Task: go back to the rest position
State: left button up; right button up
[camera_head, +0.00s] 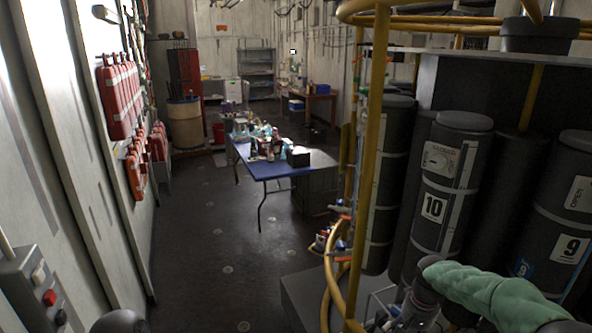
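A green-sleeved arm part of mine (490,290) comes in from the lower right. Its dark rounded end (432,272) lies in front of the black cylinders. I cannot make out any right gripper fingers in the picture. A dark rounded shape (120,321) shows at the bottom edge on the left, cut off by the frame; I cannot tell what it is. No left gripper shows.
Black numbered cylinders (446,190) stand close on the right behind yellow pipes (368,150). A blue table (268,170) with bottles and a dark box stands ahead. Red canisters (118,98) hang on the left wall. The dark floor (205,245) between is clear.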

jog(key=s+a+f+y+b, duration=0.1)
jog(key=s+a+f+b, duration=0.15)
jog(key=a+f, duration=0.45)
jog(key=s+a+f+n+y+b, duration=0.15)
jog(key=s+f, duration=0.25)
jog(key=f, duration=0.7)
jog(key=s+a+f+b, duration=0.3)
jog(key=a+f, duration=0.2)
jog(key=f, duration=0.4)
jog(key=s+a+f+b, duration=0.2)
jog(key=s+a+f, duration=0.1)
jog(key=s+f, duration=0.3)
jog(key=s+a+f+b, duration=0.2)
jog(key=s+a+f, duration=0.2)
jog(key=s+f, duration=0.3)
jog(key=s+y, duration=0.1)
jog(key=s, duration=0.1)
jog(key=shift+s, duration=0.35)
jog(key=shift+m, duration=0.25)
jog(key=shift+c, duration=0.3)
